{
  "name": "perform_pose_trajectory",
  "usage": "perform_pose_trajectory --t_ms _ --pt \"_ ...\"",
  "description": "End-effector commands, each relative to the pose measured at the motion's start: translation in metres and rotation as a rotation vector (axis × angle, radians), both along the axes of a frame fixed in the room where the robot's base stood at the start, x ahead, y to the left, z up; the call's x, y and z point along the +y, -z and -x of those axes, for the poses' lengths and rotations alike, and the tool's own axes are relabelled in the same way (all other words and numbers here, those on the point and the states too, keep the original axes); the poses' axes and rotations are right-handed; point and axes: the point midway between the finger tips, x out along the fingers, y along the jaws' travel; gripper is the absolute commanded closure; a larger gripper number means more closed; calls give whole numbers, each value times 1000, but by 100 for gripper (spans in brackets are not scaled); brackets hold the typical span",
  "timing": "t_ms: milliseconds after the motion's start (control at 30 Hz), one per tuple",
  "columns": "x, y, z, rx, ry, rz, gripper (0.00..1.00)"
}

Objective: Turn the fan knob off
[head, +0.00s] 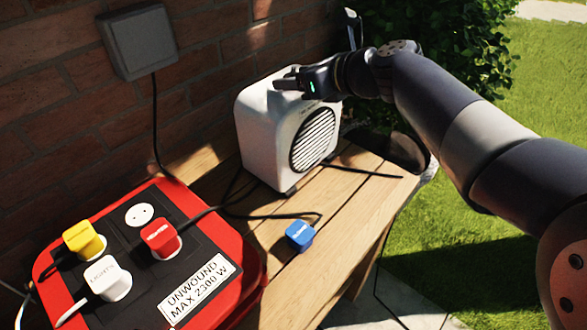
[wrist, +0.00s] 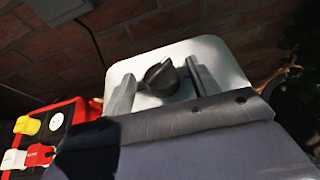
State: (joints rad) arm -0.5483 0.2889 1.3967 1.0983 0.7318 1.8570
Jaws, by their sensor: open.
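The white fan (head: 266,135) stands on the wooden table with its round black grille facing right and forward. In the wrist view, the dark fan knob (wrist: 162,78) sits on the fan's pale top (wrist: 215,58). My gripper (head: 290,84) is over the top of the fan in the head view, and it hides the knob there. In the wrist view, my gripper (wrist: 160,84) is open, with one finger on each side of the knob. I cannot tell whether either finger touches it.
A red power box (head: 245,262) labelled "UNWOUND MAX 2300 W" holds yellow (head: 83,240), white (head: 107,278) and red (head: 161,238) plugs. A blue plug (head: 299,236) lies loose on the table (head: 352,213). Black cables cross the table. A brick wall (head: 60,90) stands close behind.

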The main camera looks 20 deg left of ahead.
Motion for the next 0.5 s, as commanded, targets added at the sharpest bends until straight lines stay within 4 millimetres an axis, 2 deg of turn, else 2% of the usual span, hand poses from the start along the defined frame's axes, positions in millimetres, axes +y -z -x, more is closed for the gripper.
perform_pose_trajectory --t_ms 500 --pt "3 -7 4 2 304 1 44"
